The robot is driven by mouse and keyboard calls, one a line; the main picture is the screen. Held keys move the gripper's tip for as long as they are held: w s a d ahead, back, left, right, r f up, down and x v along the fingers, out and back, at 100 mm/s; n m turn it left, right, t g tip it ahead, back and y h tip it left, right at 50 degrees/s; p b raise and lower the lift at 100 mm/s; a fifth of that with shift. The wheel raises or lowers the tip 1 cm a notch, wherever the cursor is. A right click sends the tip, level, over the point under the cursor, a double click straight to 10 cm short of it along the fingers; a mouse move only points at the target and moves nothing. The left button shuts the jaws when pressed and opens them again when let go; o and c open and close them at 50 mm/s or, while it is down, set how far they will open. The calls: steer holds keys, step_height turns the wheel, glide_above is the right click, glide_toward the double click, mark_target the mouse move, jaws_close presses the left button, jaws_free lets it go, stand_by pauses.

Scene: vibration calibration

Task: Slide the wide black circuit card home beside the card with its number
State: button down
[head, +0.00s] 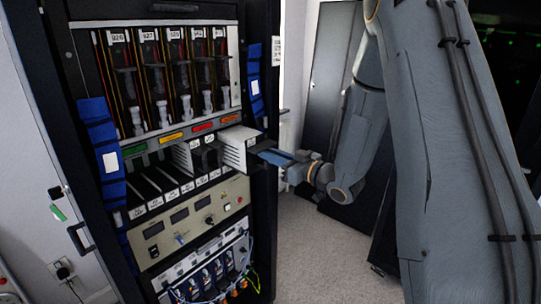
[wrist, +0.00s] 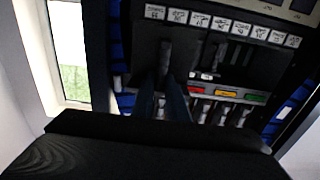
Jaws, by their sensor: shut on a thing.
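My gripper (head: 267,153) reaches in from the right at the lower card row of the rack. Its bluish fingers are shut on the front of a card (head: 237,146) that sticks out of the right end of that row. This card shows a pale, ribbed side and a dark front edge; most of its face is hidden. In the wrist view, which looks upside down, the fingers (wrist: 167,100) meet at a dark upright part (wrist: 165,57) below the white labels. Several black cards with white number labels (head: 172,193) sit in the row to the left. The held card's number is not readable.
An upper row (head: 165,75) holds several tall dark cards with numbered labels. A strip with green, yellow and red tags (head: 172,137) runs between the rows. Blue strap bundles (head: 102,150) hang on the rack posts. An instrument panel (head: 190,220) and cabled unit (head: 208,272) lie below.

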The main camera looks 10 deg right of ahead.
steer(key=shift+w+a, duration=0.1)
steer(key=shift+w, duration=0.05)
steer(key=shift+b+x, duration=0.45)
steer(key=shift+x, duration=1.4)
steer(key=shift+b+x, duration=0.8)
steer(key=shift+x, duration=2.2)
steer(key=shift+b+x, duration=0.5)
steer(key=shift+x, duration=1)
steer(key=c, duration=1.7)
jaws_free()
steer(key=shift+a+f, duration=0.1)
steer(key=shift+o, duration=0.2)
steer(key=shift+f+b, duration=0.35)
steer(key=shift+f, duration=0.3)
